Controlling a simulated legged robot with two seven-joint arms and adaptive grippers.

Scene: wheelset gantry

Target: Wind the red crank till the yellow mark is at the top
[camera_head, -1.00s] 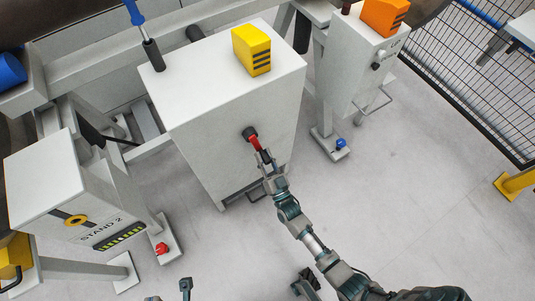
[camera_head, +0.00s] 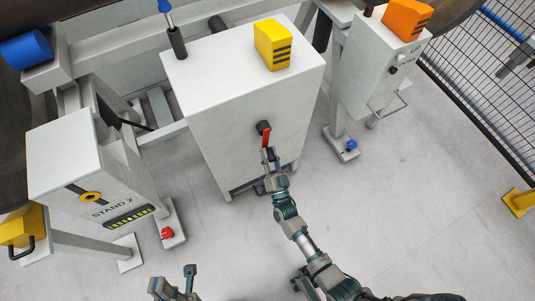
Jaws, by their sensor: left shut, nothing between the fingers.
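The red crank (camera_head: 266,137) sticks out from a dark hub (camera_head: 263,127) on the front of the white cabinet (camera_head: 250,95). Its arm points down in the picture. My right gripper (camera_head: 269,155) is at the crank's lower end, with its fingers closed around it; the fingers hide that end. My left gripper (camera_head: 175,283) is shut and empty at the bottom edge, well apart from the cabinet. I cannot make out a yellow mark at the crank. A yellow ring (camera_head: 91,197) with a dark band shows on the Stand 2 box (camera_head: 65,160).
A yellow block (camera_head: 272,44) and a blue-handled lever (camera_head: 172,30) are on the cabinet top. A grey box with an orange block (camera_head: 406,18) stands right, before a mesh fence (camera_head: 485,100). A red knob (camera_head: 167,233) is low at left. The right floor is clear.

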